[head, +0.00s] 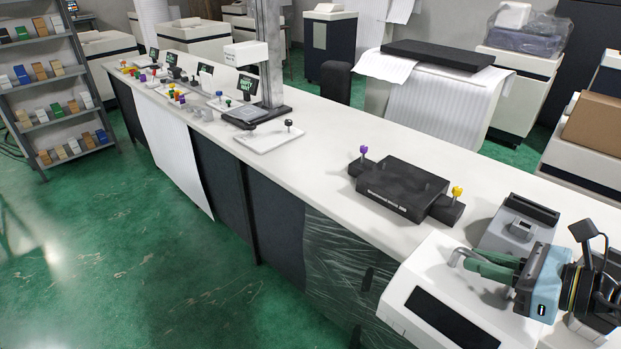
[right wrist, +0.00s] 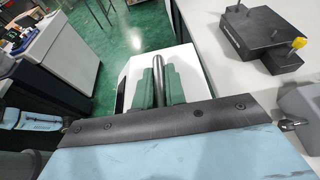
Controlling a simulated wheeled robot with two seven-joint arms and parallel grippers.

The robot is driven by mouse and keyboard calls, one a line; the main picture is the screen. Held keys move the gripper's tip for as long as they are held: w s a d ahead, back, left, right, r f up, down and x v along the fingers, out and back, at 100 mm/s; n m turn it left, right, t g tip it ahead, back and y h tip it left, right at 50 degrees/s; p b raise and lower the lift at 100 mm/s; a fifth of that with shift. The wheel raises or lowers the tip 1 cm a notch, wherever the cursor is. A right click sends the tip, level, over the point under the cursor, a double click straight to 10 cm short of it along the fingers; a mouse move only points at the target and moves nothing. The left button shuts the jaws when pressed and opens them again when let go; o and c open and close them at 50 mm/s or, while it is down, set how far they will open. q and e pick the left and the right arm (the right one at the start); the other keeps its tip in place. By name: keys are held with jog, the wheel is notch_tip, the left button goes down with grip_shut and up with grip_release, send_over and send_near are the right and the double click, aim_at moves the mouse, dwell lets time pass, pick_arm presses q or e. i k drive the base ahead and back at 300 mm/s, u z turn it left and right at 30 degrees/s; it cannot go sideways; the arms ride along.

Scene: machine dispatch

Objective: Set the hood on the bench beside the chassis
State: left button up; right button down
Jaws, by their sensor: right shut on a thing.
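The hood (head: 418,268) is a white box-like cover with a dark window and a metal handle on top. My right gripper (head: 484,264) is shut on that handle. In the right wrist view, the green fingers (right wrist: 160,82) lie along both sides of the handle, with the white hood (right wrist: 187,62) below. The hood hangs at the bench's front edge; its gap to the bench cannot be told. A black unit with purple and yellow knobs (head: 402,188), seemingly the chassis, stands on the bench beyond the hood. It also shows in the right wrist view (right wrist: 262,38).
The long white bench (head: 315,170) has a clear stretch left of the black unit. A grey device (head: 508,232) stands close to the right gripper. A white tray (head: 268,140) with a black knob and several small parts lie farther along. Green floor lies in front.

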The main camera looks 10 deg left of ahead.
aim_at(312, 160)
jog(key=z, duration=0.05)
jog(key=k, duration=0.45)
jog(key=u, duration=0.9)
jog(key=i, duration=0.95)
jog(key=u, duration=0.65)
jog(key=i, duration=1.1)
jog(key=z, duration=0.7)
jog(key=i, duration=0.75)
jog(key=z, duration=1.1)
jog(key=i, duration=0.35)
jog(key=z, duration=0.3)
